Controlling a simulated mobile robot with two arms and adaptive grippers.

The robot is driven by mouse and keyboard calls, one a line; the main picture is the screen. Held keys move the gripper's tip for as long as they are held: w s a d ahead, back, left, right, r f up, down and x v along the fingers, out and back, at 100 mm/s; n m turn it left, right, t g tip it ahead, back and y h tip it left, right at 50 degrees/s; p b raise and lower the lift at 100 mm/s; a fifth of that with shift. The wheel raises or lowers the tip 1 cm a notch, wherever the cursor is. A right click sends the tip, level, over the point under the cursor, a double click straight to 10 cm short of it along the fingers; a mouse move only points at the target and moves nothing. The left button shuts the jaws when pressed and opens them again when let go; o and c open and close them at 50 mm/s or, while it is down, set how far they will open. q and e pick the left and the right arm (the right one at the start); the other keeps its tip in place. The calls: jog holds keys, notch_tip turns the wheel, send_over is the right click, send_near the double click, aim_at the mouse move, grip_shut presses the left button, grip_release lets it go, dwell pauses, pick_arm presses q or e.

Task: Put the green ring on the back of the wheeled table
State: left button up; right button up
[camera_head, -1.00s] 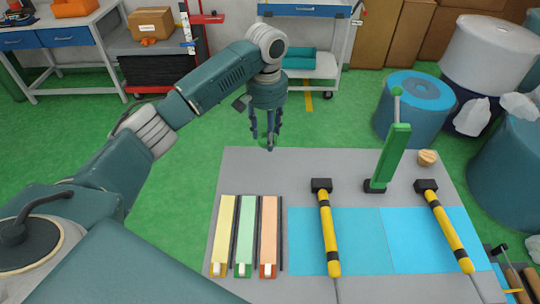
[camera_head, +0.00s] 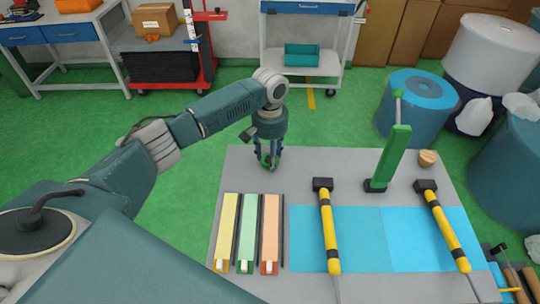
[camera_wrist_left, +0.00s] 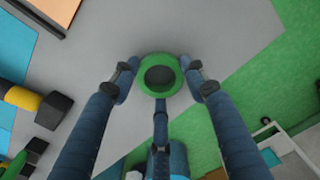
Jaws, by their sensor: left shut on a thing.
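The green ring (camera_wrist_left: 160,57) lies between the fingers of my left gripper (camera_wrist_left: 160,82) in the left wrist view, its dark hole facing the camera. In the head view my left gripper (camera_head: 269,161) points down at the back left edge of the grey work table (camera_head: 300,175), shut on the ring, of which only a little green shows between the fingers. I cannot tell whether the ring touches the table top. A wheeled trolley (camera_head: 301,71) with a blue drawer stands farther back. My right gripper is not in view.
Yellow, green and orange strips lie at the table's front left. Two black-and-yellow tools, the left one (camera_head: 328,226) nearest, lie on blue mats. A green upright lever (camera_head: 390,158) and a small wooden piece (camera_head: 428,158) stand at the back right. The table's back middle is bare.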

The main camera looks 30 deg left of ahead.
pick_arm(q)
jog(key=shift+f, duration=0.15)
jog(key=o, duration=1.1)
notch_tip(320, 180, up, 12)
jog(key=b, duration=0.2)
jog(key=shift+r, duration=0.2)
